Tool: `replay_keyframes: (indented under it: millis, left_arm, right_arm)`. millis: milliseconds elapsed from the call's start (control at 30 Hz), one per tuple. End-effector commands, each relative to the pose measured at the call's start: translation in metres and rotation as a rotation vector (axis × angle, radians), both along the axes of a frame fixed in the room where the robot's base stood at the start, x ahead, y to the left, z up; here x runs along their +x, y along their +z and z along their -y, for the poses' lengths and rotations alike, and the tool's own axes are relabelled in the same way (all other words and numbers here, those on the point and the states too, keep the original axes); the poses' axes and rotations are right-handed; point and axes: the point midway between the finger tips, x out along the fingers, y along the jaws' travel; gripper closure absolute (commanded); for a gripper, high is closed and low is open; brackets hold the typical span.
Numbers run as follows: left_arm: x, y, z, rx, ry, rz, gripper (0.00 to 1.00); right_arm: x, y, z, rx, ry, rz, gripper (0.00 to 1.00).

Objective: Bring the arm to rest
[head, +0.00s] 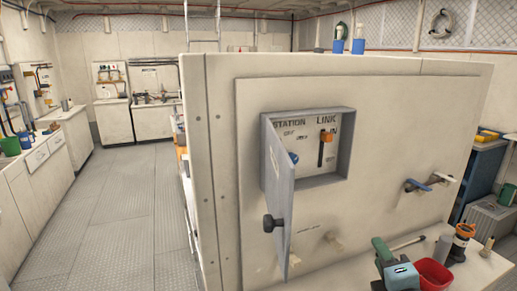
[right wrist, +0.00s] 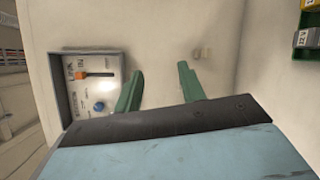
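My right gripper (head: 379,243) shows low in the head view, in front of the white panel, below and right of the grey station box (head: 349,150). In the right wrist view its two green fingers (right wrist: 160,72) stand apart with nothing between them. The box's hinged door (head: 280,192) with a dark knob (head: 272,223) stands open to the left. Inside the box are an orange-handled lever (head: 326,137), its handle at the top of its slot, and a blue knob (head: 293,158), partly behind the door. The wrist view shows the box (right wrist: 68,95) turned sideways. My left gripper is not in view.
A red bin (head: 433,274) and an orange-topped item (head: 465,231) stand on the ledge right of my gripper. A blue lever (head: 417,186) projects from the panel. Blue-based bottles (head: 358,46) stand on top. The floor (head: 110,215) at left is clear.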

Motion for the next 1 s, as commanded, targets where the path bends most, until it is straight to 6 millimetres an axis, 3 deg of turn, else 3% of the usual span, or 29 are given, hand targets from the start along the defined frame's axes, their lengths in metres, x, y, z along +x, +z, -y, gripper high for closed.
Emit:
replay_keyframes:
  millis: [33,100,200,400,600,867,1000]
  left_arm:
    - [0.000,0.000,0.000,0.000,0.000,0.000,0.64]
    - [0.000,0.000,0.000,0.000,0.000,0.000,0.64]
    - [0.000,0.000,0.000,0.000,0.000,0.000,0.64]
    - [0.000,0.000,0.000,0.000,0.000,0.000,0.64]
    - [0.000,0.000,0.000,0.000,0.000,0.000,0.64]
    - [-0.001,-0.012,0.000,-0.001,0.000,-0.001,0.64]
    - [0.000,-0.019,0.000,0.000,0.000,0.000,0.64]
  right_arm:
    - [-0.022,-0.036,0.001,0.215,-0.070,-0.120,0.60]
    - [-0.053,-0.078,0.002,0.488,-0.191,-0.270,0.60]
    - [-0.099,-0.124,-0.002,0.792,-0.370,-0.442,0.60]
    - [-0.181,-0.176,-0.018,1.177,-0.704,-0.675,0.60]
    - [-0.254,-0.200,-0.037,1.423,-1.030,-0.838,0.60]
    - [-0.241,-0.281,-0.039,1.406,-1.058,-0.860,0.60]
    - [-0.239,-0.335,-0.040,1.393,-1.069,-0.876,0.60]
